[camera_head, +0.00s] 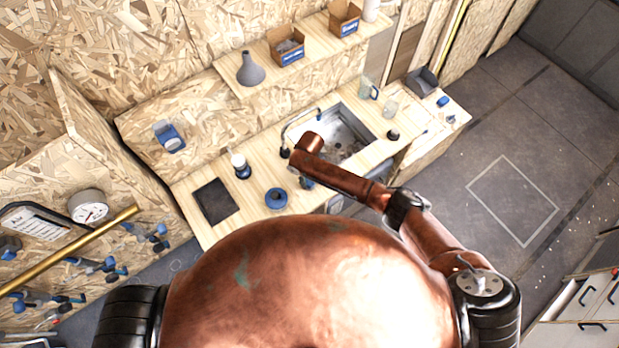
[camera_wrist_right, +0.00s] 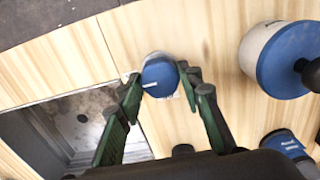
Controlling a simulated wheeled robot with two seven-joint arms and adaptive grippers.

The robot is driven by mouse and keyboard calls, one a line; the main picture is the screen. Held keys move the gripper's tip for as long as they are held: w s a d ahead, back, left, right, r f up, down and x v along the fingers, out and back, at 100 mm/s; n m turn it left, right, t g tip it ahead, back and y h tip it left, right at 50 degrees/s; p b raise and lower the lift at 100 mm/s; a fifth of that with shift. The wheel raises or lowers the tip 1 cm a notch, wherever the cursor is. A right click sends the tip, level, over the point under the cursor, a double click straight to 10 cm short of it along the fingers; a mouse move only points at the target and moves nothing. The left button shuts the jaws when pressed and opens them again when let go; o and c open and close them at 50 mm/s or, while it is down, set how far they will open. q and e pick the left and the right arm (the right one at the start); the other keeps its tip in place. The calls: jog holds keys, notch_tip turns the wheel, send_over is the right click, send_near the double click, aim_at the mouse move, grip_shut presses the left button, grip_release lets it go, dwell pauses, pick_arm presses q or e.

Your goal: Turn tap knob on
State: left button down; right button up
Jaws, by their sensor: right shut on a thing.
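The tap (camera_head: 300,130) has a thin curved spout at the left edge of the sink (camera_head: 355,128) in the head view. My right gripper (camera_wrist_right: 161,80) has its green fingers on either side of a round blue knob (camera_wrist_right: 160,74) with a white mark, and is shut on it. The knob stands on the wooden counter beside the sink, whose basin shows at the left of the wrist view (camera_wrist_right: 85,125). In the head view my right arm hides most of the gripper and knob. My left gripper is not in view.
A blue ring (camera_head: 276,198), a dark flat panel (camera_head: 215,201) and a blue-and-white bottle-like thing (camera_head: 241,165) are on the counter left of my arm. Glass mugs (camera_head: 368,88) stand behind the sink. A shelf holds a grey funnel (camera_head: 250,70) and boxes (camera_head: 287,46).

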dwell(0.5)
jog(key=o, duration=1.2)
jog(key=shift+c, duration=0.2)
jog(key=shift+r, duration=0.1)
notch_tip(320, 180, up, 12)
